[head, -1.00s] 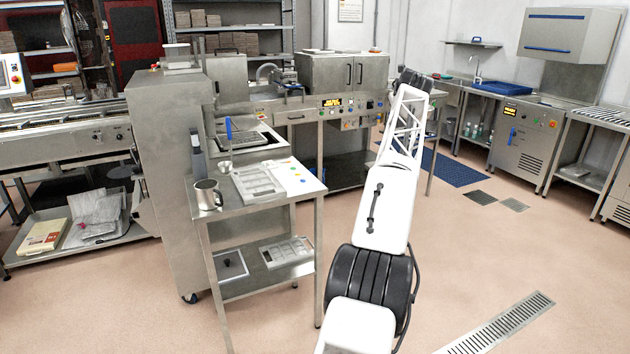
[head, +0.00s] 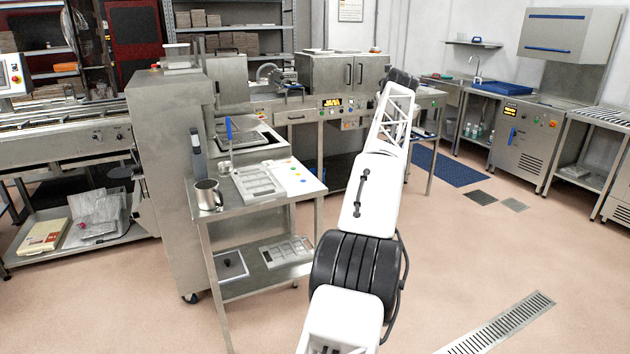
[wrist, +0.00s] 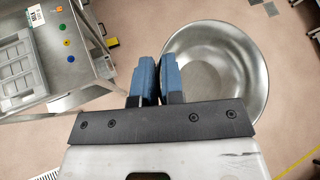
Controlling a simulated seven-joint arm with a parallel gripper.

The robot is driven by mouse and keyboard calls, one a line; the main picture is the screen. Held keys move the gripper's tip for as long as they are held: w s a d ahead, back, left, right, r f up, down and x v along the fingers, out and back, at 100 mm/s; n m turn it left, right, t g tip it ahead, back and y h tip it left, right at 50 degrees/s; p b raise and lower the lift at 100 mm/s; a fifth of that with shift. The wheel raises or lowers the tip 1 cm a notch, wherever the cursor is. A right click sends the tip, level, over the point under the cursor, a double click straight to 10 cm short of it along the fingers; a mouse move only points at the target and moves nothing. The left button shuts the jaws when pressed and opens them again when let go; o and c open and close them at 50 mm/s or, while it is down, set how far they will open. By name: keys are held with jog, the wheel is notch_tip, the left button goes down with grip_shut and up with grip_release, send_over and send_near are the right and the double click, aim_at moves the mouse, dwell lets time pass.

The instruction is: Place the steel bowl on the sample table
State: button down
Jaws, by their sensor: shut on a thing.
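The steel bowl (wrist: 226,58) is a wide, shiny, round bowl, seen from above in the wrist view. My gripper (wrist: 158,66) has blue fingers closed on the left part of its rim, holding it above the floor. I do not see the bowl or the gripper in the head view. A steel table (head: 268,202), which looks like the sample table, has a white card and coloured dots on its top. Its corner (wrist: 88,75) is at upper left in the wrist view, to the left of the gripper and bowl.
On the table stand a steel mug (head: 208,195), a compartment tray (head: 258,184) and a blue-handled tool in a small cup. The tray also shows in the wrist view (wrist: 20,68). A tall steel machine (head: 172,185) stands at its left. Open floor lies to the right.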

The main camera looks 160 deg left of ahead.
jog(key=s+d+f+n+h, duration=0.1)
jog(key=s+d+f, duration=0.4)
jog(key=d, duration=0.5)
jog(key=s+d+f, duration=0.3)
jog(key=d+f, duration=0.5)
jog(key=d, duration=0.1)
jog(key=w+d+f+n+h, duration=0.1)
jog(key=d+f, duration=0.5)
jog(key=d, duration=0.3)
jog(key=w+d+f+g+h, duration=0.1)
jog(key=d+f, duration=0.6)
jog(key=d, duration=0.2)
jog(key=shift+w+d+f+n, duration=0.15)
jog(key=shift+d+n, duration=0.15)
jog(key=shift+n, duration=0.1)
jog(key=shift+s+a+f, duration=0.25)
jog(key=shift+s+a, duration=0.95)
jog(key=shift+s, duration=1.2)
jog(key=shift+s+a+f, duration=0.25)
jog(key=shift+s+a, duration=0.95)
jog(key=shift+s, duration=1.15)
jog(key=shift+s+a+f, duration=0.25)
jog(key=shift+s+a, duration=0.95)
jog(key=shift+s, duration=1.2)
